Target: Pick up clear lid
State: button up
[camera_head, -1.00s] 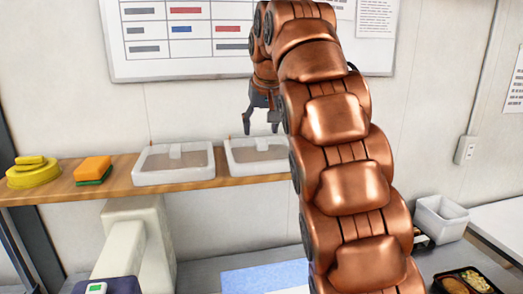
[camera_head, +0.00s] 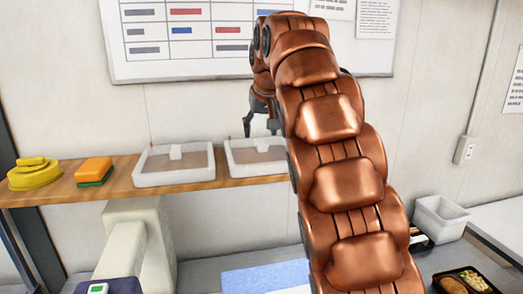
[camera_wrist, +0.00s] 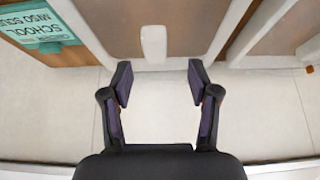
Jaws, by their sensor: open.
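Two shallow white-rimmed boxes with clear lids stand side by side on the wooden shelf in the head view: a left clear lid (camera_head: 190,160) and a right clear lid (camera_head: 240,158). Each has a pale tab on top. My gripper (camera_head: 260,128) is open and empty, pointing down just above the right lid. In the wrist view, a clear lid (camera_wrist: 185,22) with a white upright tab (camera_wrist: 154,42) lies ahead of my open fingers (camera_wrist: 160,82). The tab lines up with the gap between them and appears beyond the fingertips. My arm hides the right lid's right end.
The wooden shelf (camera_head: 115,185) also bears a yellow round object (camera_head: 33,175) and an orange and green sponge (camera_head: 94,170). The wall with a whiteboard (camera_head: 180,65) is close behind. A teal sign (camera_wrist: 38,28) shows in the wrist view. A white bin (camera_head: 440,218) stands lower right.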

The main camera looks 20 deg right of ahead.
aim_at(262, 142)
jog(key=shift+w+d+f+p, duration=0.25)
jog(key=shift+f+p, duration=0.25)
jog(key=shift+f, duration=0.15)
jog(key=shift+w+d+f+p, duration=0.25)
jog(key=shift+f+p, duration=0.2)
jog(key=shift+f, duration=0.2)
jog(key=shift+p+x, duration=0.3)
jog(key=shift+x, duration=0.7)
jog(key=shift+c, duration=0.4)
jog(key=c, duration=1)
